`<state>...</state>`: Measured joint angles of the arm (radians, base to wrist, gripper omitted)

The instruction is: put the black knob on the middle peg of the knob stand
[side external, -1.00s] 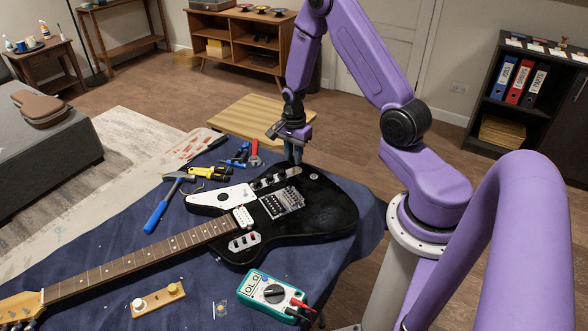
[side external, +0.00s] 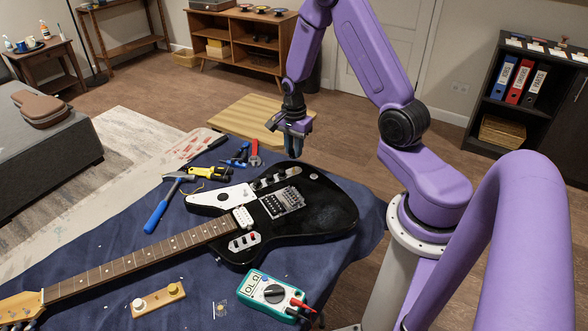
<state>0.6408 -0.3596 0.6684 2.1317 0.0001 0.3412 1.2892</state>
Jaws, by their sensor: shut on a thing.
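My gripper (side external: 293,153) is just above the far edge of the black guitar (side external: 325,205), pointing down with its fingers close together. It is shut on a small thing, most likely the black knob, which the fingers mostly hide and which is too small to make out. The knob stand (side external: 158,301) is a small wooden block at the front left on the blue cloth. A white knob sits on its left end and a yellowish one on its right end; its middle shows no knob. My gripper is far from the stand, on the other side of the guitar.
Pliers, a hammer (side external: 163,205) and other tools lie left of the guitar body.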

